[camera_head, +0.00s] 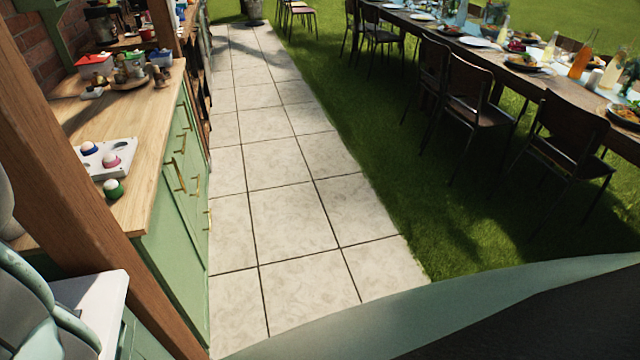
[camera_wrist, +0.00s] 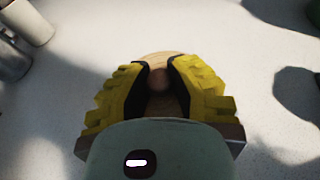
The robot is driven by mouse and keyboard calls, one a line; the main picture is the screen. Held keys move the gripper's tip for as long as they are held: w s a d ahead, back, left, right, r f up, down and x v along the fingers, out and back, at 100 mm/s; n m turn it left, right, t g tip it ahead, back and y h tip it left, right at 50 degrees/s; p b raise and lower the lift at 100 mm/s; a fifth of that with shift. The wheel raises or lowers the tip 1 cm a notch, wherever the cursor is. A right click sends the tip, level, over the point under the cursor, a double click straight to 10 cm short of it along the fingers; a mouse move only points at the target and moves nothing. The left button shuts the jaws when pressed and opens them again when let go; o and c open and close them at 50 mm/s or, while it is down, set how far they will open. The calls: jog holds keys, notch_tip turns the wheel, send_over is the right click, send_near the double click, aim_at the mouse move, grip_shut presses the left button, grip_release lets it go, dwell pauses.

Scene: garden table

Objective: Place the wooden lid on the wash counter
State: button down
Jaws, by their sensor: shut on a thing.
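In the wrist view my gripper (camera_wrist: 160,70) has its yellow, black-lined fingers closed on the round knob of the wooden lid (camera_wrist: 162,54). The lid is pale brown and round, and its far rim shows between the fingertips; the rest is hidden by the fingers and wrist. Below it is a pale speckled counter top (camera_wrist: 85,65). I cannot tell whether the lid touches this surface. In the head view the lid and gripper do not show; a white counter top (camera_head: 98,308) shows at lower left behind a wooden post.
A white cup (camera_wrist: 30,20) and a grey metal vessel (camera_wrist: 12,58) stand at the wrist view's upper left. In the head view a wooden-topped green counter (camera_head: 140,165) holds an egg tray (camera_head: 105,158) and small containers. A wooden post (camera_head: 85,215) stands close. The tiled path is clear.

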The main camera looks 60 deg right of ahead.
jog(key=shift+f, duration=0.2)
jog(key=c, duration=0.9)
grip_release()
jog(key=shift+r, duration=0.1)
jog(key=shift+r, duration=0.15)
jog(key=shift+b+v, duration=0.8)
jog(key=shift+v, duration=5.2)
jog(key=shift+d, duration=0.1)
